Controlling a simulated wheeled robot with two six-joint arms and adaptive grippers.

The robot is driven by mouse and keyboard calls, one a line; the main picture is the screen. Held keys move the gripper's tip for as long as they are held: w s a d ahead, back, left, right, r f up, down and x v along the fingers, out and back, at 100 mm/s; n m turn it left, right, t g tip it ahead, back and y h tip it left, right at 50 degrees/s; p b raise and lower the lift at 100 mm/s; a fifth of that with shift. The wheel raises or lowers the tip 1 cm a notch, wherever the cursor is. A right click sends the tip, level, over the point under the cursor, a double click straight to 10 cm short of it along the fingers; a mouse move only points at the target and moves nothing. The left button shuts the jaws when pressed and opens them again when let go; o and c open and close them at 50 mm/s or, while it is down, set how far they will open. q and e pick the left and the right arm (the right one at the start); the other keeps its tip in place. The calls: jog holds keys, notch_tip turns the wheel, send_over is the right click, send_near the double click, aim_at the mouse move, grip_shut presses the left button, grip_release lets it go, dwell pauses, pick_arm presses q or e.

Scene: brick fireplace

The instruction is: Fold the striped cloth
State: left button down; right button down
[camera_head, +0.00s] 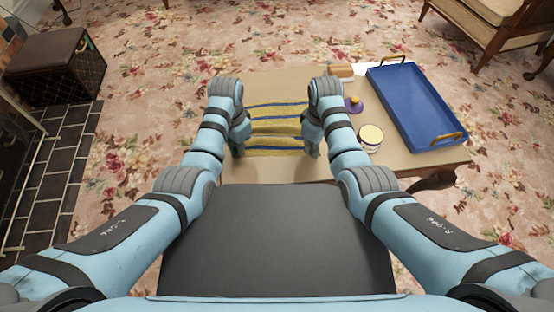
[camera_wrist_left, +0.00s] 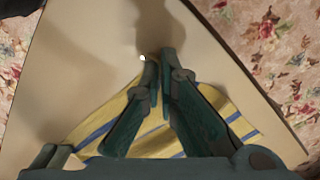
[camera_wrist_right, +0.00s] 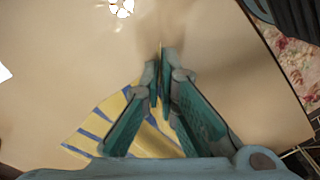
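The striped cloth (camera_head: 275,127), yellow with blue stripes, lies on the low table between my two grippers in the head view. My left gripper (camera_head: 239,150) is at the cloth's near left corner and my right gripper (camera_head: 312,150) at its near right corner. In the left wrist view my left gripper (camera_wrist_left: 159,62) has its fingertips together, with a bit of yellow cloth at the tips. In the right wrist view my right gripper (camera_wrist_right: 160,60) is closed with a thin yellow sliver between the tips. Cloth also shows behind the fingers in both wrist views. My arms hide the cloth's side edges.
Bare tabletop (camera_head: 285,171) shows in front of the cloth.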

pick_arm(q)
jog(key=shift+a, duration=0.1)
pick_arm(e)
jog(key=shift+d, duration=0.1)
dwell(0.3)
